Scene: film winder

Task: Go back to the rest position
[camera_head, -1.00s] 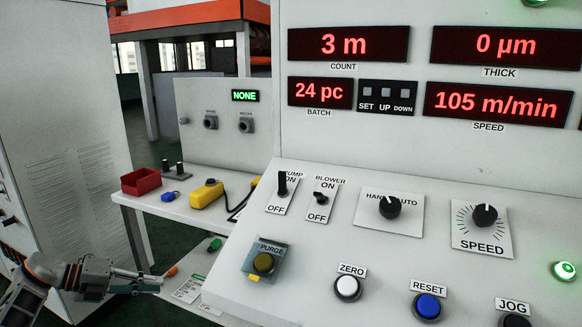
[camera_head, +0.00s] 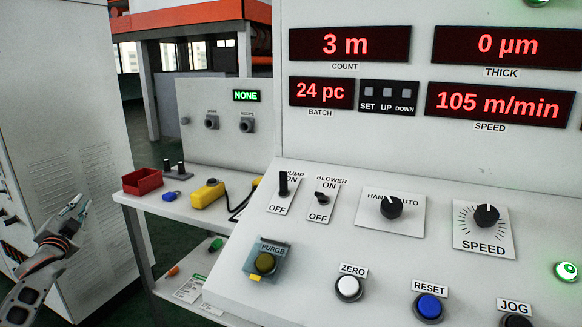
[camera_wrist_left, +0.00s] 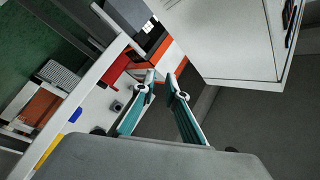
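My left gripper (camera_head: 76,207) is at the left of the head view, in front of the tall grey cabinet, with its fingers pointing up and to the right. In the left wrist view its two fingers (camera_wrist_left: 161,84) stand apart with nothing between them, so it is open and empty. It touches nothing that I can see. The control panel (camera_head: 330,245) with its knobs, switches and buttons is on the right, well apart from the gripper. My right gripper is not in view.
A side table (camera_head: 160,205) holds a red bin (camera_head: 142,181), a blue padlock (camera_head: 171,196) and a yellow handheld device (camera_head: 207,194). A lower shelf (camera_head: 185,310) holds small items. The tall grey cabinet (camera_head: 70,110) stands close behind my left gripper. Floor shows between cabinet and table.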

